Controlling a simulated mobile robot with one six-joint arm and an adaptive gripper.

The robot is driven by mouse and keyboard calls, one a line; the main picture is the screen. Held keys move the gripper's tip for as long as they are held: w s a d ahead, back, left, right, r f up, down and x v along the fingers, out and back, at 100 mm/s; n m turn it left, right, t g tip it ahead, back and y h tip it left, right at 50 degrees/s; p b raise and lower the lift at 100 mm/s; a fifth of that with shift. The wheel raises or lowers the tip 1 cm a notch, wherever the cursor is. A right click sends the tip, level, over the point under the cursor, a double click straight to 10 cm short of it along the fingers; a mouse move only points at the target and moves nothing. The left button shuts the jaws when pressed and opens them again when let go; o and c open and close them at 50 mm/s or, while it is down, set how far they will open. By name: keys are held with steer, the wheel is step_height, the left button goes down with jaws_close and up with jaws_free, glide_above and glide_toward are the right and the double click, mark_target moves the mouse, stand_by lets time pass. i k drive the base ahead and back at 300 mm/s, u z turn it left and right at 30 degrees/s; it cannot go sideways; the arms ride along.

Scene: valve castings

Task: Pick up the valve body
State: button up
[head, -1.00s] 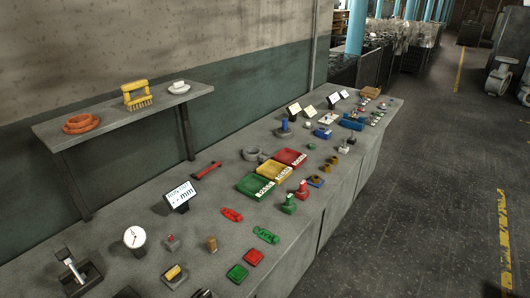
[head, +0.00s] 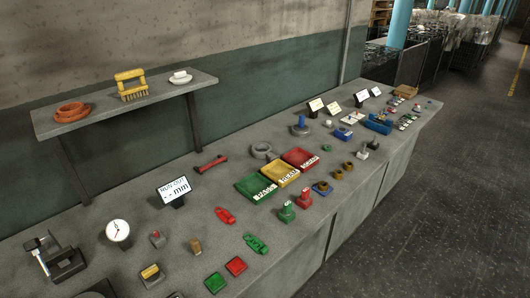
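I cannot tell for sure which piece is the valve body. A grey ring-like casting (head: 262,151) lies on the long grey bench behind the coloured trays, and a small grey piece (head: 363,151) stands near the front edge to the right. Small brownish rings (head: 347,167) stand beside that grey piece. All are too small to make out in detail. My gripper is not in view.
The grey bench (head: 225,180) carries green (head: 256,188), yellow (head: 280,173) and red (head: 300,158) labelled trays. A display (head: 173,190), dial gauge (head: 118,230) and clamp-like fixture (head: 55,257) stand at left. A wall shelf (head: 130,106) overhangs the back. Floor at right is clear.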

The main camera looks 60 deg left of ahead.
mark_target(267, 155)
steer(key=u, duration=2.25)
